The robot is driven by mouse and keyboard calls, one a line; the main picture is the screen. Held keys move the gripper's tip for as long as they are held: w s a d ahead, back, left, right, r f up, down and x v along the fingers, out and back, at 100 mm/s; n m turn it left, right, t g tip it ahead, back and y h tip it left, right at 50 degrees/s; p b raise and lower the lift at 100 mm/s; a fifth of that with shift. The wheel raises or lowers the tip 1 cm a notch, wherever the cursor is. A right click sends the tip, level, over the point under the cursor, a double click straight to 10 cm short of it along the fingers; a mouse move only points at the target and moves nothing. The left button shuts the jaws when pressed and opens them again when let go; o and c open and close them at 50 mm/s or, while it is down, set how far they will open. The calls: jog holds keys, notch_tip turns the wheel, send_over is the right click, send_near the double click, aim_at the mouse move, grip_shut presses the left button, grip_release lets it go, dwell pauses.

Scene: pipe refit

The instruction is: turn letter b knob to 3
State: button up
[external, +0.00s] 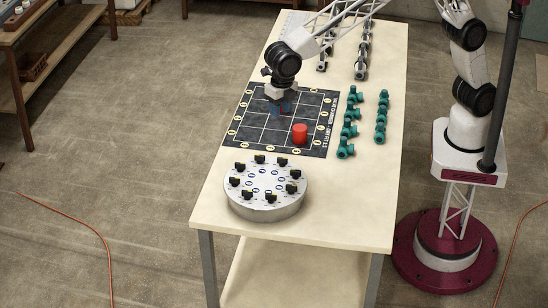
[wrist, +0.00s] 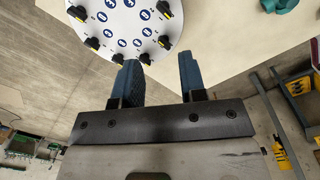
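A round white dial plate (external: 265,188) sits on the near end of the table, with several black knobs with yellow marks around its rim and blue oval labels inside. The letters are too small to read, so I cannot tell which is the letter b knob. The plate shows partly in the wrist view (wrist: 122,22), at the top. My gripper (external: 280,110) is over the black grid mat, behind the plate and apart from it. In the wrist view its two blue fingers (wrist: 160,80) are spread with nothing between them.
Teal pipe fittings (external: 348,130) stand in two rows at the right. Metal pipe parts (external: 362,50) lie at the far end. The table (external: 340,200) is clear right of the plate.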

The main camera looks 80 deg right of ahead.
aim_at(271, 194)
jog(key=a+f+n, duration=0.2)
jog(key=a+f, duration=0.1)
jog(key=a, duration=0.3)
jog(key=a+f+n, duration=0.2)
jog(key=a+f, duration=0.2)
jog(key=a, duration=0.3)
jog(key=s+a+f+n, duration=0.1)
jog(key=a+f+n, duration=0.2)
jog(key=a, duration=0.4)
jog(key=shift+f, duration=0.45)
jog(key=shift+f, duration=0.1)
jog(key=shift+d+f, duration=0.1)
jog(key=shift+f, duration=3.7)
grip_shut()
